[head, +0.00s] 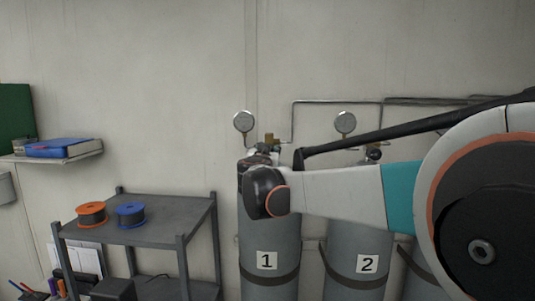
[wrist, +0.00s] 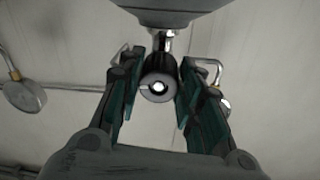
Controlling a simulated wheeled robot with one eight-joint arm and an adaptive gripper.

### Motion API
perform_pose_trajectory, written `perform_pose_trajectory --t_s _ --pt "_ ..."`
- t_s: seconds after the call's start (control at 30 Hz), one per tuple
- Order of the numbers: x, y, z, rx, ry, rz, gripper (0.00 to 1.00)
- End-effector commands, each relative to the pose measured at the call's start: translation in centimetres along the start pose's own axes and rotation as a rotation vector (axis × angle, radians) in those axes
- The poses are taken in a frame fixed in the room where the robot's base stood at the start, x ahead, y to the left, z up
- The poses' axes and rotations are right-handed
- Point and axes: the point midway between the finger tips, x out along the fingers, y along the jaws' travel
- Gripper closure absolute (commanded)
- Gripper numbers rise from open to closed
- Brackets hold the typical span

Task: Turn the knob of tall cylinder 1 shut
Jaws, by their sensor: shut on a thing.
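Tall cylinder 1 (head: 265,235) is a grey cylinder with a white "1" label and a dark band, standing against the wall. My arm's wrist covers its top in the head view, so its knob is hidden there. In the wrist view the knob (wrist: 158,88) is a round dark piece with a bright centre, on a silver neck below the grey cylinder end. My gripper (wrist: 159,80) has one green-padded finger on each side of the knob and is shut on it. I cannot tell how far the knob is turned.
Cylinder 2 (head: 362,240) stands just right of cylinder 1. Round gauges (head: 243,122) and pipes (head: 330,101) are on the wall above. A grey rack (head: 150,234) with an orange spool (head: 91,214) and a blue spool (head: 131,214) stands at left.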

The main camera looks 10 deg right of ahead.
Motion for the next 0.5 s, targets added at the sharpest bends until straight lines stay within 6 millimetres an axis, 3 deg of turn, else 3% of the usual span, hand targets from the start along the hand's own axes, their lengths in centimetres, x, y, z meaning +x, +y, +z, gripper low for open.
perform_pose_trajectory --t_s 0.03,0.1,0.13,0.5 --pt "0.03 -0.05 -0.07 0.000 0.000 -0.001 0.65" --pt "0.03 -0.05 -0.07 0.000 0.000 -0.001 0.49" --pt "0.02 -0.04 -0.07 0.000 0.000 -0.001 0.46" --pt "-0.25 -0.05 -0.04 -0.001 0.000 -0.001 0.46"
